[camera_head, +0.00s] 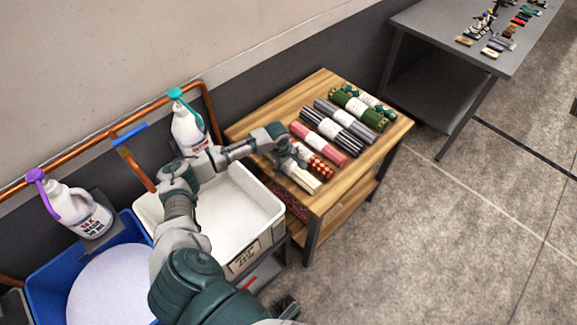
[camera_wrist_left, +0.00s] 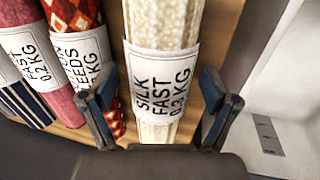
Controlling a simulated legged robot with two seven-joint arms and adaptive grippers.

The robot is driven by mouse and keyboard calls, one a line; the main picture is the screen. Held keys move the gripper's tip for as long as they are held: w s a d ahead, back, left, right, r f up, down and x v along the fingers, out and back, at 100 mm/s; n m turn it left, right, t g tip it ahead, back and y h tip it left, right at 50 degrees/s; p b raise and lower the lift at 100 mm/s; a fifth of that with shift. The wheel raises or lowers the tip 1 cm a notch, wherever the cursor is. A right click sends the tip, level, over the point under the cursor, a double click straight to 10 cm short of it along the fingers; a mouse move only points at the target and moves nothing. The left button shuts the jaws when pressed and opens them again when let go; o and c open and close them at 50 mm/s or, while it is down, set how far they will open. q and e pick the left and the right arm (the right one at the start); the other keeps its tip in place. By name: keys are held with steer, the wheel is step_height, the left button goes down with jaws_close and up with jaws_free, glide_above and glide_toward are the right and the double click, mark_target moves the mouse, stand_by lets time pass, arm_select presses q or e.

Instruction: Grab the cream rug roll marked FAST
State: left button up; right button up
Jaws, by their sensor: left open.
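The cream rug roll (camera_wrist_left: 165,22) has a white label reading SILK FAST 0.3KG. In the head view the cream roll (camera_head: 301,178) lies at the near left end of the row on the wooden table (camera_head: 350,184), partly hidden by my left gripper (camera_head: 287,161). In the left wrist view my left gripper (camera_wrist_left: 160,92) is open, with one finger on each side of the labelled part of the roll.
A red patterned roll (camera_head: 316,163) lies close beside the cream one, then a pink roll (camera_head: 318,145) also labelled FAST, and several more behind. A white tub (camera_head: 262,197) stands left of the table. A grey table (camera_head: 440,45) is at the upper right.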

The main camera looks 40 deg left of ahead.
arm_select(q)
steer(key=shift+d, duration=0.1)
steer(key=shift+c, duration=1)
steer(key=c, duration=1.2)
steer(key=shift+c, duration=0.5)
steer(key=shift+r, duration=0.15)
